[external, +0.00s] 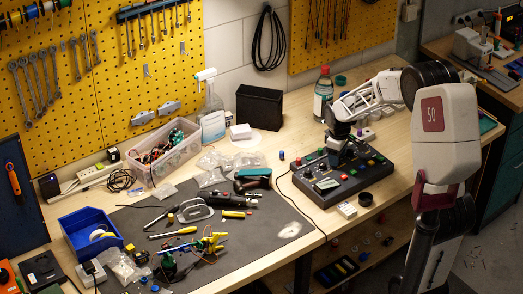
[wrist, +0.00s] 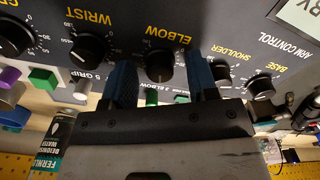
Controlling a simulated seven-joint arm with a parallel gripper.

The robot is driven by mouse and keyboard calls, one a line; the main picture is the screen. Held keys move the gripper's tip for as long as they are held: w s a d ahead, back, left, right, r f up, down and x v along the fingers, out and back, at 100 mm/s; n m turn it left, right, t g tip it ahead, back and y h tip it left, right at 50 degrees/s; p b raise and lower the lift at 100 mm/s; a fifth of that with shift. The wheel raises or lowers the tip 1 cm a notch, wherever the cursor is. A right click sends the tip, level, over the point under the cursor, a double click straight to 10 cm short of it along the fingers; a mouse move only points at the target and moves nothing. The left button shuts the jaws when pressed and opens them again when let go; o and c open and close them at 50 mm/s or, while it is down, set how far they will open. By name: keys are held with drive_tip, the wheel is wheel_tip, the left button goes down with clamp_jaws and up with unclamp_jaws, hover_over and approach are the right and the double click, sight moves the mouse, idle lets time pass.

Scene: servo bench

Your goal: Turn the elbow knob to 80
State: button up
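The control box (external: 345,194) is dark, with coloured buttons and knobs, and stands at the right of the bench. In the wrist view its labels appear upside down. The black elbow knob (wrist: 160,66) sits below the yellow ELBOW label. My gripper (wrist: 161,62) has its two blue fingers apart, one on each side of the elbow knob, with a visible gap on both sides. I cannot read the knob's setting. In the external view my gripper (external: 336,150) is low over the back of the box, and the knob is hidden.
The wrist knob (wrist: 90,48) is left of the fingers; the shoulder knob (wrist: 220,72) is close to the right finger, with the base knob (wrist: 261,87) beyond. A green button (wrist: 152,98) lies between the fingers. A bottle (external: 323,95) stands behind the box.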

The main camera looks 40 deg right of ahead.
drive_tip(key=shift+r, duration=3.9)
drive_tip(key=shift+s+a+r, duration=0.2)
drive_tip(key=shift+s, duration=0.05)
drive_tip(key=s+a+r+m+t, duration=0.1)
drive_tip(key=s+a+r, duration=0.35)
drive_tip(key=s, duration=0.25)
drive_tip(key=s+a+r+m, duration=0.2)
drive_tip(key=s+a+r, duration=0.1)
drive_tip(key=s+a, duration=0.3)
drive_tip(key=s+a+m, duration=0.1)
drive_tip(key=s+a, duration=0.1)
drive_tip(key=s, duration=0.7)
drive_tip(key=s+a+m+t, duration=0.1)
drive_tip(key=s+a, duration=0.2)
drive_tip(key=s, duration=0.6)
drive_tip(key=shift+s+a+r+t, duration=0.15)
drive_tip(key=shift+a+r+t, duration=0.15)
drive_tip(key=shift+a+r, duration=0.05)
